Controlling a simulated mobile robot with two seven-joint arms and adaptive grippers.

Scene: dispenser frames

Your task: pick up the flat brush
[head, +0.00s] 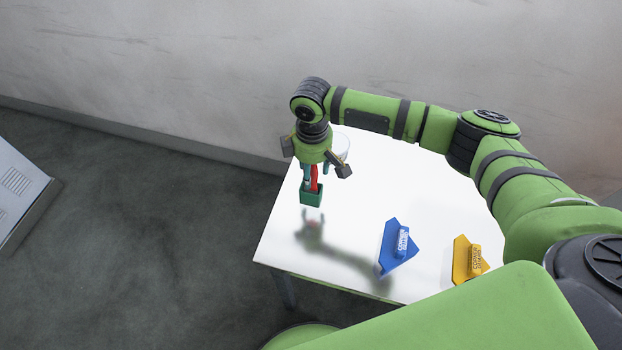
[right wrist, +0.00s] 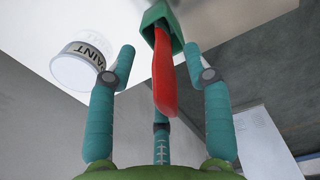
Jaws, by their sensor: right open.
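The flat brush shows as a red handle (head: 315,180) rising from a green square block or holder (head: 311,197) near the left side of the white table. In the right wrist view the red handle (right wrist: 164,75) comes out of the green piece (right wrist: 162,25) and points toward the palm. The bristles are not visible. My right gripper (head: 317,172) is above it, pointing down and open. Its teal fingers stand around the handle, with gaps at both sides in the right wrist view. My left gripper is out of view.
A white paint pot (head: 342,147) stands just behind the gripper; it also shows in the right wrist view (right wrist: 80,68). A blue dispenser frame (head: 393,250) and a yellow one (head: 462,262) stand near the table's (head: 355,215) front edge. The middle of the table is clear.

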